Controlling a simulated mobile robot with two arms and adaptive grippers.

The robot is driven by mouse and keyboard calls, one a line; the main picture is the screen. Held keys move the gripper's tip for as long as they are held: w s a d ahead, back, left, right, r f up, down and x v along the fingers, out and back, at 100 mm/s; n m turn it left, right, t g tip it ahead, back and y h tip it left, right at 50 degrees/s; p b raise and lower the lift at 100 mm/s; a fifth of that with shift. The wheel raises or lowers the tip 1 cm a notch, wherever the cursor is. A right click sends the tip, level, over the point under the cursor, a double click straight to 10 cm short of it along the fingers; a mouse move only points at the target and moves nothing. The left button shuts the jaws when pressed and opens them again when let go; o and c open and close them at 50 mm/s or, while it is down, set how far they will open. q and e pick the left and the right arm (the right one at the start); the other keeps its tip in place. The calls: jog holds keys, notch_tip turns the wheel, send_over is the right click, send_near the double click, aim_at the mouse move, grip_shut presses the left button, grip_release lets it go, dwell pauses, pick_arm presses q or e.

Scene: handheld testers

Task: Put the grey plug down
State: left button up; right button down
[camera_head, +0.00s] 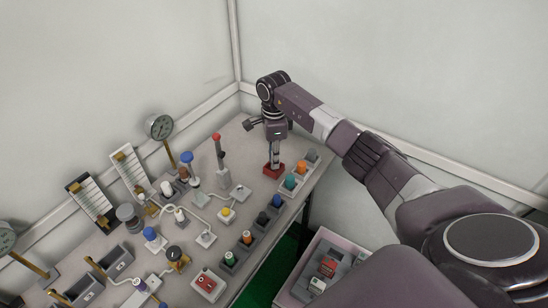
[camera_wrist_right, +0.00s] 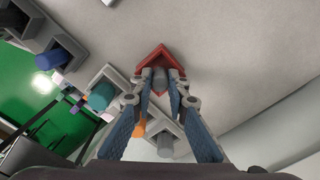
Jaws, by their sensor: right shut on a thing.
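My right gripper (camera_head: 274,163) points down at the far right part of the table, over a red V-shaped holder (camera_head: 267,174). In the right wrist view, the gripper (camera_wrist_right: 160,82) is shut on a grey plug (camera_wrist_right: 160,76), a short cylinder between the fingertips. The plug is at the inner corner of the red holder (camera_wrist_right: 158,53); whether it touches or rests there I cannot tell. In the head view the fingers hide the plug. My left gripper is not in view.
A row of grey holders runs beside it, with grey (camera_head: 311,154), orange (camera_head: 301,166), teal (camera_head: 290,181) and blue (camera_head: 277,200) plugs among others. Gauges, knobs and cabled switches crowd the table to the left. A bin (camera_head: 318,240) stands below the right edge.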

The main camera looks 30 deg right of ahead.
jog(key=shift+f, duration=0.1)
jog(key=shift+f, duration=0.15)
jog(key=c, duration=1.9)
grip_release()
jog(key=shift+r, duration=0.35)
notch_tip(320, 180, up, 12)
jog(key=shift+f+b, duration=0.1)
jog(key=shift+b, duration=0.95)
